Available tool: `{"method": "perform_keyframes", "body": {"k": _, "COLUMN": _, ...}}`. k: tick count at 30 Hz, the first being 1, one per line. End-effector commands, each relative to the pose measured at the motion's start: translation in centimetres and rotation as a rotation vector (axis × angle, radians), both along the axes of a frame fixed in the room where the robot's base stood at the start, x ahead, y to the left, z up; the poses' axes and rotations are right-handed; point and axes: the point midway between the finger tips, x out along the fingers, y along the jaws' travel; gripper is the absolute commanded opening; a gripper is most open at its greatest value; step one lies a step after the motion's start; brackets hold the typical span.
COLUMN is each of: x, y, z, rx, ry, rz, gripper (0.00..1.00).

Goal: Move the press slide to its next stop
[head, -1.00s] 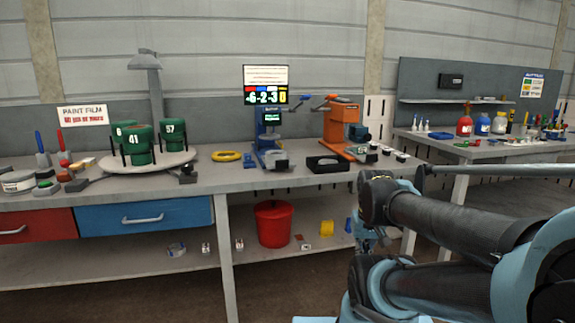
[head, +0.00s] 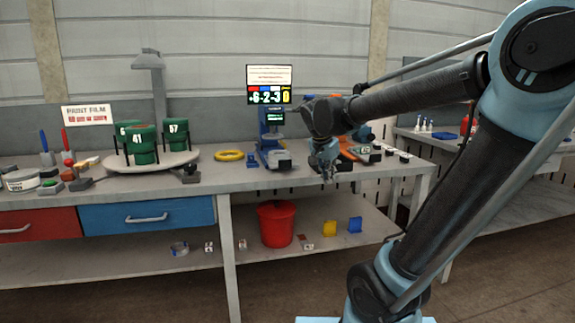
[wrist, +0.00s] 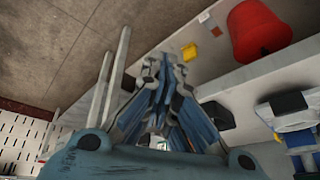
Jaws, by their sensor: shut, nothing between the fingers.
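A blue press (head: 268,142) stands on the bench under a screen, with a grey block on its base. An orange press (head: 347,148) stands to its right, mostly hidden behind my arm. I cannot tell which part is the press slide. My gripper (head: 328,178) points down at the bench's front edge, right of the blue press and in front of the orange one. It is shut and empty, and seems to touch nothing. In the wrist view its fingers (wrist: 163,65) are together, and part of the blue press (wrist: 298,139) shows at the lower right.
A black tray (wrist: 218,115) lies close beside my gripper. Green drums (head: 139,143) stand on a turntable at the left. A yellow ring (head: 230,156) lies on the bench. A red bucket (head: 276,226) stands on the shelf below.

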Motion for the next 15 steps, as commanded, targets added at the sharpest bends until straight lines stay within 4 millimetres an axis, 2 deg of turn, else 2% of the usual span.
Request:
{"method": "perform_keyframes", "body": {"k": 1, "x": 1.6, "y": 1.8, "z": 0.9, "rx": 0.010, "ry": -0.028, "rz": -0.031, "gripper": 0.00}}
{"method": "perform_keyframes", "body": {"k": 3, "x": 3.6, "y": 4.0, "z": 2.1, "rx": 0.029, "ry": -0.076, "rz": -0.093, "gripper": 0.00}}
{"method": "perform_keyframes", "body": {"k": 7, "x": 6.8, "y": 8.5, "z": 3.9, "rx": 0.073, "ry": -0.162, "rz": -0.200, "gripper": 0.00}}
{"method": "perform_keyframes", "body": {"k": 12, "x": 9.5, "y": 13.5, "z": 5.4, "rx": 0.132, "ry": -0.252, "rz": -0.304, "gripper": 0.00}}
{"method": "perform_keyframes", "body": {"k": 15, "x": 10.4, "y": 15.3, "z": 5.9, "rx": 0.160, "ry": -0.284, "rz": -0.342, "gripper": 0.00}}
